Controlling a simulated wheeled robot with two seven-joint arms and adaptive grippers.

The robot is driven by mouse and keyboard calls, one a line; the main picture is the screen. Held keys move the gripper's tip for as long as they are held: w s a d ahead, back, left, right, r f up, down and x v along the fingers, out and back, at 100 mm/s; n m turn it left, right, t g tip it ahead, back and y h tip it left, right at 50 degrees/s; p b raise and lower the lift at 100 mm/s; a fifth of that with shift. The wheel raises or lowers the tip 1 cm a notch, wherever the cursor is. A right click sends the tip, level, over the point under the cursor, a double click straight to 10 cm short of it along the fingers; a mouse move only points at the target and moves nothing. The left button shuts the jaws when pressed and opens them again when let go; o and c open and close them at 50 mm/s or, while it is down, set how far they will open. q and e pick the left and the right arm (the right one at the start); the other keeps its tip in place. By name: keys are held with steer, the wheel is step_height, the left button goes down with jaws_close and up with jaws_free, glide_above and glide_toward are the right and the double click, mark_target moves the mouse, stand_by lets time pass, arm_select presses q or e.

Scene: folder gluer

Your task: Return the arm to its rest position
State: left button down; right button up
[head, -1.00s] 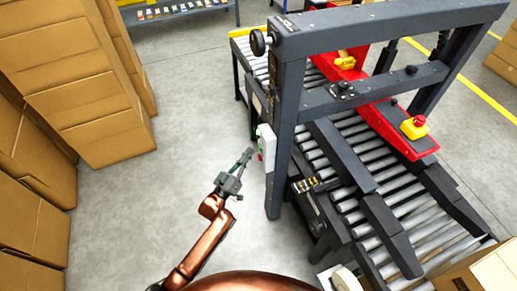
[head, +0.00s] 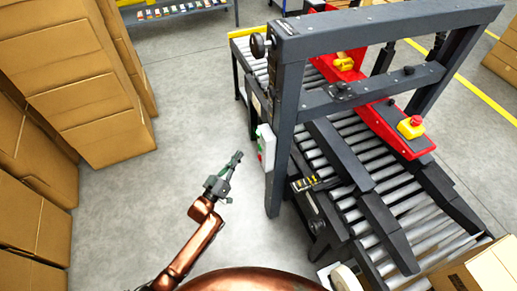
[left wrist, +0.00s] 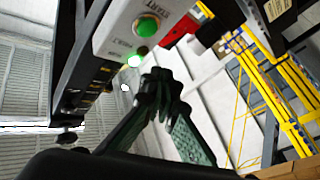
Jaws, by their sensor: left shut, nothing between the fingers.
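My left arm (head: 195,248) is copper-coloured and reaches up from the bottom of the head view. My left gripper (head: 236,157) is shut and empty, to the left of the machine's grey control box (head: 265,147) and apart from it. In the left wrist view the fingertips (left wrist: 160,88) meet, with nothing between them. The control box (left wrist: 140,22) also shows there, with a lit green button (left wrist: 147,25) beyond the fingers. My right gripper is in neither view.
The folder gluer's dark frame (head: 288,130) and roller conveyor (head: 350,200) stand to the right. Stacked cardboard boxes (head: 75,85) line the left side. An open carton (head: 480,272) is at the bottom right. Grey floor (head: 130,200) between boxes and machine is clear.

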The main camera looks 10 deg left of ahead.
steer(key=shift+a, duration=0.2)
